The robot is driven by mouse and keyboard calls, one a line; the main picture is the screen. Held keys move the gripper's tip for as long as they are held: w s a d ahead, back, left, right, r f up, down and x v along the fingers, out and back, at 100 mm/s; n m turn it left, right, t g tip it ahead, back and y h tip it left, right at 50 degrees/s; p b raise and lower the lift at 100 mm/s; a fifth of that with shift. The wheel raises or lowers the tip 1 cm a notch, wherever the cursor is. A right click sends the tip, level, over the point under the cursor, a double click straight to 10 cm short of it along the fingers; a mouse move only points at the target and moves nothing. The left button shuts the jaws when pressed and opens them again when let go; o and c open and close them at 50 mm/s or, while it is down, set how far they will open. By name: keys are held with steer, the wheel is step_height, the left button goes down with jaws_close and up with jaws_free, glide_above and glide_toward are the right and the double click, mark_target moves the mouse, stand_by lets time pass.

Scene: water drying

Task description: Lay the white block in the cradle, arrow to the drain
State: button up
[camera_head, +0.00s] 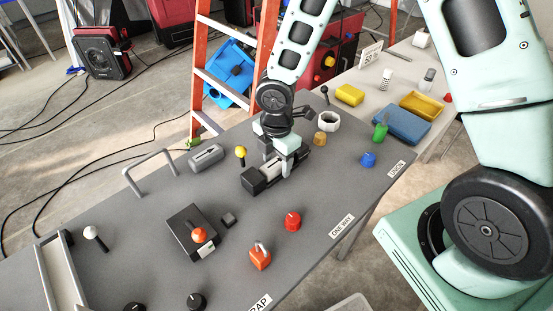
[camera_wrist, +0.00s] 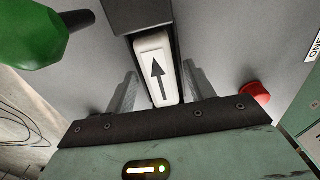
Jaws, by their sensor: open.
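The white block (camera_head: 271,170) lies in a dark trough-like holder (camera_head: 254,181), which looks like the cradle, on the grey bench. In the wrist view the white block (camera_wrist: 152,58) shows a black arrow pointing up the picture, toward the grey end block (camera_wrist: 140,14) of the holder. My gripper (camera_head: 286,158) is low over the holder. In the wrist view its open fingers (camera_wrist: 160,76) stand on either side of the block, with narrow dark gaps beside it. The block's near end is hidden behind the gripper body. No drain can be made out for certain.
A yellow-topped knob (camera_head: 241,152) and grey box (camera_head: 206,157) stand left of the holder. A white ring (camera_head: 329,122), tan piece (camera_head: 320,139) and blue knob (camera_head: 368,159) stand to the right.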

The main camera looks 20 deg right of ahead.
mark_target(276, 162)
step_height(276, 162, up, 12)
steer(key=p, duration=0.2)
steer(key=s+a+r+m, duration=0.3)
steer(key=s+m, duration=0.4)
steer(key=s, duration=0.3)
steer(key=s+a+r+m, duration=0.3)
steer(key=s+r+m, duration=0.2)
steer(key=s, duration=0.5)
steer(key=shift+a+r+m+y, duration=0.15)
steer(key=shift+r+m+y, duration=0.2)
steer(key=shift+m, duration=0.65)
